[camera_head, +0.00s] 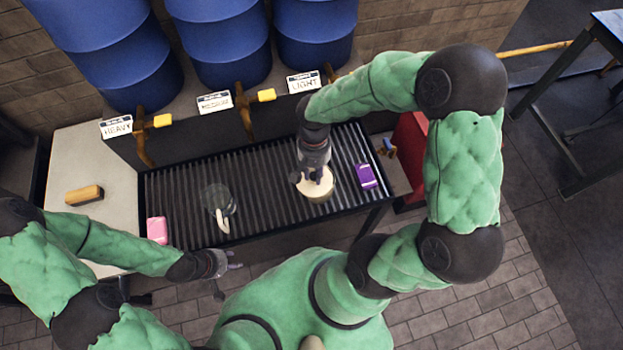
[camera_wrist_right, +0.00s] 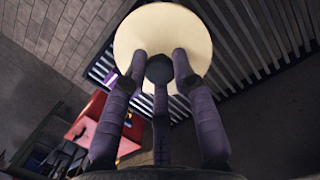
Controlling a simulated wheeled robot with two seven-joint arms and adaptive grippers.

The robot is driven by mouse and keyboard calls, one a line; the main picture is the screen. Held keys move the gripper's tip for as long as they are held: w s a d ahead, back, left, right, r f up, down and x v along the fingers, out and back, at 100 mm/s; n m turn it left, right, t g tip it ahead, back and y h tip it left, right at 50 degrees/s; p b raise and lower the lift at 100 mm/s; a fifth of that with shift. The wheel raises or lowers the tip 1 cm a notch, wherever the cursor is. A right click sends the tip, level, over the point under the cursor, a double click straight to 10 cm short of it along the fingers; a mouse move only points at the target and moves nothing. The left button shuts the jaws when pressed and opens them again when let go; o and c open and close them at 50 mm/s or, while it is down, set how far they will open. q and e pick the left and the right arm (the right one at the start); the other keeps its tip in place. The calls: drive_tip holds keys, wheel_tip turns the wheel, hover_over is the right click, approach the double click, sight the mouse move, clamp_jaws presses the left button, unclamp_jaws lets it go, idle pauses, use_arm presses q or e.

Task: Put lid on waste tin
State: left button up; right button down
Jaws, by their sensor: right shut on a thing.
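My right gripper (camera_head: 316,184) points down over the slatted bench and is shut on the dark knob of a round cream lid (camera_head: 324,188). In the right wrist view my gripper (camera_wrist_right: 162,60) has its fingers around that knob, with the lid (camera_wrist_right: 140,28) spreading beyond them. A tan side shows just below the lid's near edge in the head view, seemingly the waste tin (camera_head: 318,199). I cannot tell whether lid and tin touch. My left gripper (camera_head: 226,271) is empty, its fingers apart, in front of the bench's near edge.
On the slatted bench (camera_head: 270,170) are a glass jug (camera_head: 216,197), a pink block (camera_head: 157,230) and a purple block (camera_head: 366,177) close right of the lid. Blue drums (camera_head: 222,45) with taps stand behind. A yellow-brown brush (camera_head: 84,195) lies on the left side table.

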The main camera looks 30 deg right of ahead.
drive_tip(key=w+d+p, duration=0.2)
drive_tip(key=p, duration=0.1)
drive_tip(key=shift+d+r+n, duration=0.2)
drive_tip(key=shift+r+n, duration=0.1)
drive_tip(key=shift+n, duration=0.1)
use_arm(q)
wheel_tip(320, 180, up, 5)
use_arm(e)
drive_tip(key=shift+w+d+f+p, duration=0.2)
drive_tip(key=shift+d+p, duration=0.1)
drive_tip(key=shift+d, duration=0.1)
drive_tip(key=shift+f+b, duration=1.55)
drive_tip(key=shift+f, duration=0.6)
use_arm(q)
drive_tip(key=shift+f+b, duration=0.65)
drive_tip(key=shift+f, duration=1.7)
use_arm(e)
drive_tip(key=shift+f, duration=0.75)
use_arm(q)
drive_tip(key=shift+f+b, duration=0.75)
use_arm(e)
drive_tip(key=shift+f, duration=0.6)
drive_tip(key=shift+c, duration=2.1)
unclamp_jaws()
use_arm(q)
drive_tip(key=shift+r, duration=0.1)
use_arm(e)
drive_tip(key=shift+r, duration=0.15)
